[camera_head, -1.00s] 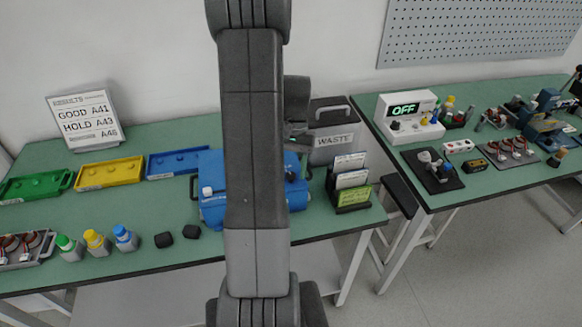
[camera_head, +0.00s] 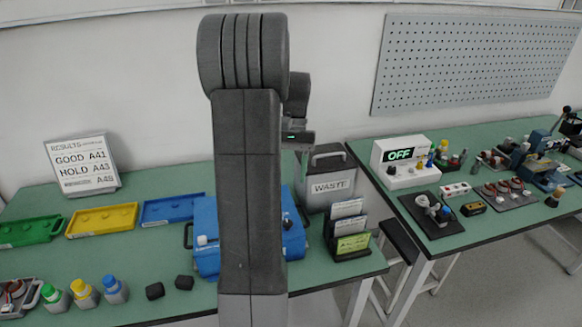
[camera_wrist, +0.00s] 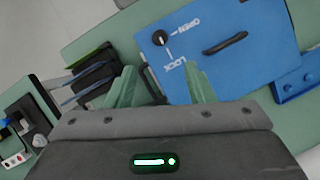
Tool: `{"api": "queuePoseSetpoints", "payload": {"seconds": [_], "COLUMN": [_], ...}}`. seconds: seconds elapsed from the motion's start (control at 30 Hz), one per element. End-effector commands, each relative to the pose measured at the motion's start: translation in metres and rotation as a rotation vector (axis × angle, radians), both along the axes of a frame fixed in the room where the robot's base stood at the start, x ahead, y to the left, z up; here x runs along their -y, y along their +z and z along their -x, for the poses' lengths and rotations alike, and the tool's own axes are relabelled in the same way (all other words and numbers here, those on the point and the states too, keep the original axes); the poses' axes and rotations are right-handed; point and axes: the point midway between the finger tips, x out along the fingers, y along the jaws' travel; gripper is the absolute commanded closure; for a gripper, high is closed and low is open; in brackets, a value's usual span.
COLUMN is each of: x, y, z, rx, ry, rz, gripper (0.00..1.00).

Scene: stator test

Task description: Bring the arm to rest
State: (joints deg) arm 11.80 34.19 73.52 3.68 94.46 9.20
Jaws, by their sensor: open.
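My arm stands upright in the middle of the head view and hides part of the blue case behind it. My gripper shows in the wrist view (camera_wrist: 160,88), with two greenish fingers spread apart and nothing between them. Below it in that view is the blue case (camera_wrist: 235,60) with a black handle, a knob and OPEN and LOCK lettering. The fingers overlap the case's edge in that view; I cannot tell their height above it. In the head view the blue case (camera_head: 207,225) sits on the left table, and the gripper's fingers are hidden.
The left table holds green (camera_head: 30,232), yellow (camera_head: 102,220) and blue (camera_head: 172,209) trays, several bottles, a results sign (camera_head: 82,165), a waste bin (camera_head: 328,185) and a card rack (camera_head: 350,228). The right table holds a box reading OFF (camera_head: 402,165). Open floor lies before it.

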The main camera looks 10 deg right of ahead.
Motion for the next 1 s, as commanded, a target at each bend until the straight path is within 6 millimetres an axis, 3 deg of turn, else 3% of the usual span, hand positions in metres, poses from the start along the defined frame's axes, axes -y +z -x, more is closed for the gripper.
{"api": "queuePoseSetpoints", "payload": {"seconds": [0.2, 0.57, 0.77, 1.0], "x": [0.002, 0.002, -0.002, -0.009], "y": [0.012, 0.01, -0.011, -0.054], "z": [-0.004, -0.003, 0.005, 0.023], "rx": [0.0, -0.001, -0.004, -0.005], "ry": [0.0, 0.0, 0.0, 0.0], "rz": [0.0, 0.0, -0.001, -0.002], "gripper": [0.52, 0.52, 0.52, 0.52]}}
